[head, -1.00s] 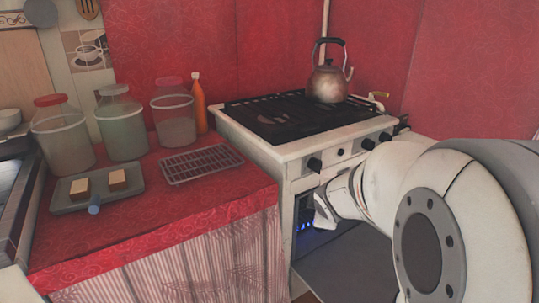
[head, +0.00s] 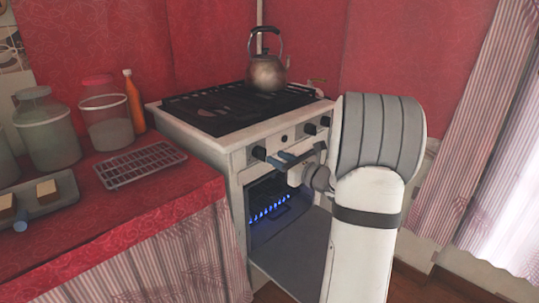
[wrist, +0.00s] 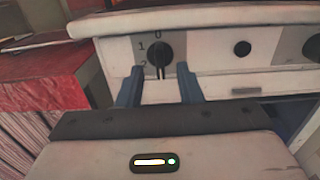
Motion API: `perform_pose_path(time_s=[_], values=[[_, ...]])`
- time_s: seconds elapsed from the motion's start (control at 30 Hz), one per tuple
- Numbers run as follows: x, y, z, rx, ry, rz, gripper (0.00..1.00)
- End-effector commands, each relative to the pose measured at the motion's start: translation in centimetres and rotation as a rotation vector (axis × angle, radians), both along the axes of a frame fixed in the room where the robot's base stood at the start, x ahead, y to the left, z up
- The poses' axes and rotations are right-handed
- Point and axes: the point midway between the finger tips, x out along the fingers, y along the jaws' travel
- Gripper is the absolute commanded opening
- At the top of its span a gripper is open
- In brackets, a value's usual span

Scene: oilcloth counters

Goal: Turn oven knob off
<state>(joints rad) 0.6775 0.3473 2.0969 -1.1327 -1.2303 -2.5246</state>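The oven knob (wrist: 160,54) is black, on the stove's white front panel, with marks 0, 1 and 2 around it in the wrist view. In the head view the leftmost knob (head: 259,153) is close to my gripper (head: 288,161). My gripper (wrist: 159,84) is open, its two blue fingers just below the knob, one towards each side. I cannot tell whether they touch it. Blue flames (head: 270,209) burn inside the open oven of the white stove (head: 195,135).
The oven door (head: 292,250) hangs open below my arm. A kettle (head: 267,74) stands on the cooktop. More knobs (head: 310,129) are to the right. The red counter (head: 150,205) at left holds jars, a rack (head: 140,164), an orange bottle (head: 134,103) and a tray.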

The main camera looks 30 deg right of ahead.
Motion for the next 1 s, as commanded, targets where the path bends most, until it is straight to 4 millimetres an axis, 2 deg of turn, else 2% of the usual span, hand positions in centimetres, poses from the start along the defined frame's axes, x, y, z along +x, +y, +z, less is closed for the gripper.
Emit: perform_pose_path(time_s=[0.1, 0.3, 0.67, 1.0], values=[[2.0, 0.8, -0.1, 0.001, 0.0, 0.003, 0.33], [4.1, 1.5, 0.0, 0.002, 0.001, 0.0, 0.33], [4.7, 1.8, 0.0, 0.002, 0.002, -0.001, 0.32], [4.7, 1.8, 0.0, 0.003, 0.001, 0.0, 0.04]])
